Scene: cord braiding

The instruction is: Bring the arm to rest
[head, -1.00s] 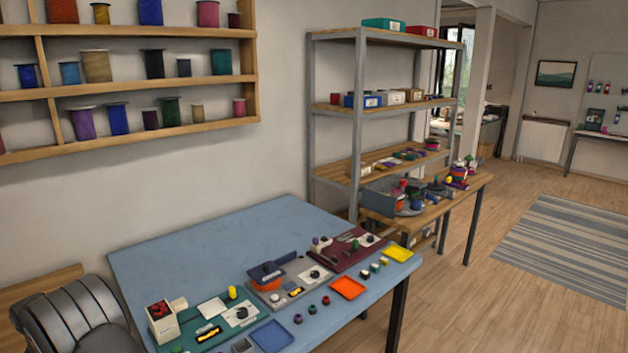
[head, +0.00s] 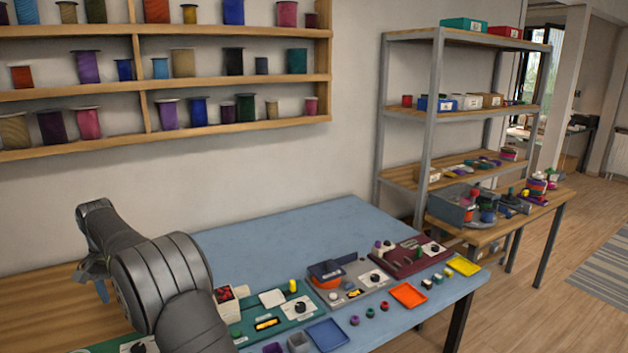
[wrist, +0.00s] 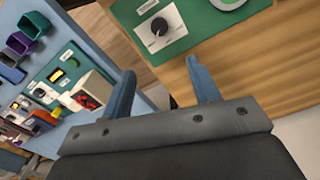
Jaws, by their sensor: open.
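My gripper (wrist: 160,80) is open in the wrist view, its two blue fingers well apart with nothing between them. Below the fingers are a gap showing the floor and the edge of a wooden surface. In the head view my grey arm bends over the left part of the bench, and my gripper (head: 100,285) hangs at its far left, partly hidden by the arm. It is apart from the items on the blue bench top (head: 310,225).
A green panel with a dial (wrist: 160,30) lies near the fingers in the wrist view. A box with red pieces (wrist: 90,95) stands to its left. An orange tray (head: 408,295) and a blue tray (head: 327,335) lie near the bench's front edge. The back of the bench is clear.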

